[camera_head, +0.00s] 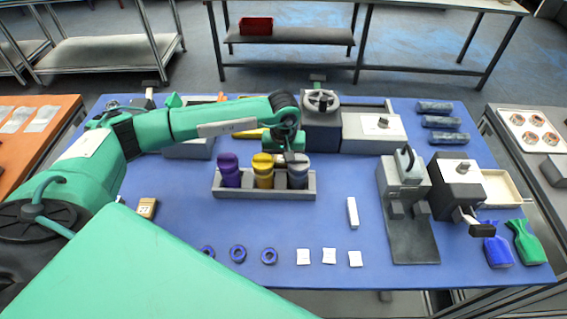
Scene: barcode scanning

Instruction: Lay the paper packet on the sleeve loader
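Three small white squares (329,256) lie flat in a row at the front of the blue table and look like paper packets. I cannot tell which one the task means. No part is clearly marked as the sleeve loader; a grey machine with a flat base plate (415,243) stands right of centre and may be it. The fingers are too small to tell open from shut. My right gripper is not in view.
The rack (262,193) also holds a purple and a yellow bottle. A white block (352,212) lies right of it. Blue rings (238,253) lie front left. A black device (455,189), blue bag (497,251) and green bag (525,242) are at right.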

